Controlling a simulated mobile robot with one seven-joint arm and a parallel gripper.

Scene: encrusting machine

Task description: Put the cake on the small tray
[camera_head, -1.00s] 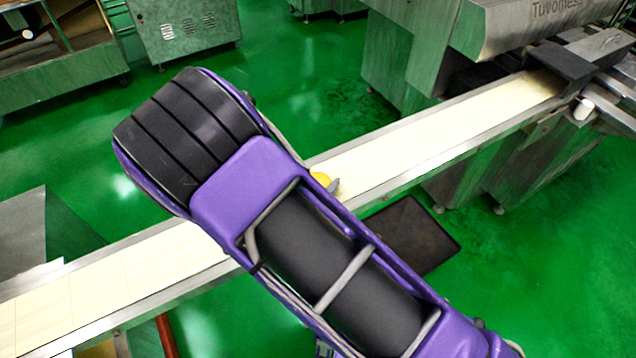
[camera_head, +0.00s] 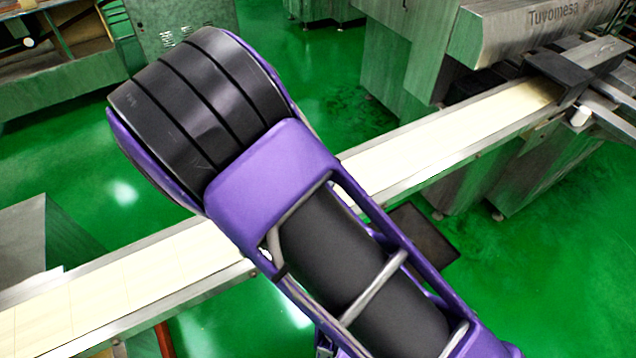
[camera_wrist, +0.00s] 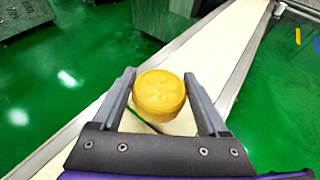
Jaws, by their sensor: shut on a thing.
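The cake (camera_wrist: 158,93) is round and yellow with a pattern pressed into its top. In the wrist view it sits between the two grey fingers of my gripper (camera_wrist: 159,76), which is shut on it. The cake is held over the pale conveyor belt; how high I cannot tell. In the head view my arm hides both gripper and cake. A dark, flat, rectangular thing that looks like the small tray (camera_head: 428,236) lies below and beyond the belt's near edge, partly hidden by my arm. It does not show in the wrist view.
The long conveyor belt (camera_head: 425,153) with metal rails runs from lower left to upper right, into a machine (camera_head: 535,30) marked Tuvomesa. Other metal cabinets stand at the upper left. Open green floor (camera_head: 555,240) lies at the right.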

